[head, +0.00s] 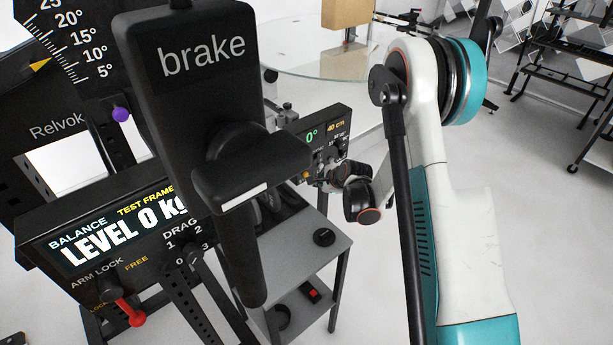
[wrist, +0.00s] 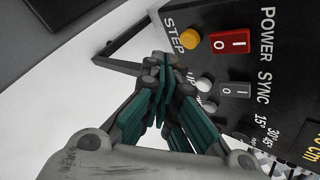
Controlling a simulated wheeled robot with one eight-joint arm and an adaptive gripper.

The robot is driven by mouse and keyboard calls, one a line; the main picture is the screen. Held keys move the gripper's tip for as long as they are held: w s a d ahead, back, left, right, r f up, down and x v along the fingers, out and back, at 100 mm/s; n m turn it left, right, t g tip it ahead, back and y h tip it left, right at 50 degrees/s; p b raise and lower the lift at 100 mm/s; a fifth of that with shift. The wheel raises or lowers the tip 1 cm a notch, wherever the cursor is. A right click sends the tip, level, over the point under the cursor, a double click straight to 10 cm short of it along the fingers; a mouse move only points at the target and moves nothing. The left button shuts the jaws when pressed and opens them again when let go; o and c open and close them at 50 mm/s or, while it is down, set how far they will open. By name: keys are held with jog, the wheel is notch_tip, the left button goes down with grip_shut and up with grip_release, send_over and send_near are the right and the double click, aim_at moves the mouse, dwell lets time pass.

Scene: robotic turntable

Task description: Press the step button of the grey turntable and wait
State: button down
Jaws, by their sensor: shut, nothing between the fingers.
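The black control panel (wrist: 275,70) fills the upper right of the wrist view. Its round orange-yellow button (wrist: 190,38) is beside the STEP label. In the head view the same panel (head: 330,133) shows 0° and 40 cm, partly hidden by the brake handle and my arm. My gripper (wrist: 165,62) is shut and empty. Its fingertips are just below and left of the step button in the wrist view; whether they touch the panel cannot be told. A round glass top (head: 315,62) stands behind the panel; I cannot tell whether it is the turntable.
A red power switch (wrist: 231,41) and a grey sync switch (wrist: 231,89) are close to the step button. A large black brake handle (head: 205,60) stands in front in the head view. A grey shelf stand (head: 290,262) is below the panel.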

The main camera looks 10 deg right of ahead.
jog(key=shift+w+a, duration=0.25)
jog(key=shift+w, duration=0.3)
dwell(1.1)
jog(key=shift+w+a, duration=0.2)
jog(key=shift+w, duration=0.15)
jog(key=shift+w+a, duration=0.2)
jog(key=shift+w, duration=0.15)
dwell(0.7)
dwell(0.4)
jog(key=shift+s+d, duration=0.35)
jog(key=shift+s, duration=0.4)
jog(key=shift+s+d, duration=0.4)
jog(key=shift+s, duration=0.35)
jog(key=shift+s+d, duration=0.35)
jog(key=shift+s, duration=0.4)
jog(key=shift+s+d, duration=0.4)
jog(key=shift+s, duration=0.35)
jog(key=shift+r, duration=0.1)
dwell(0.6)
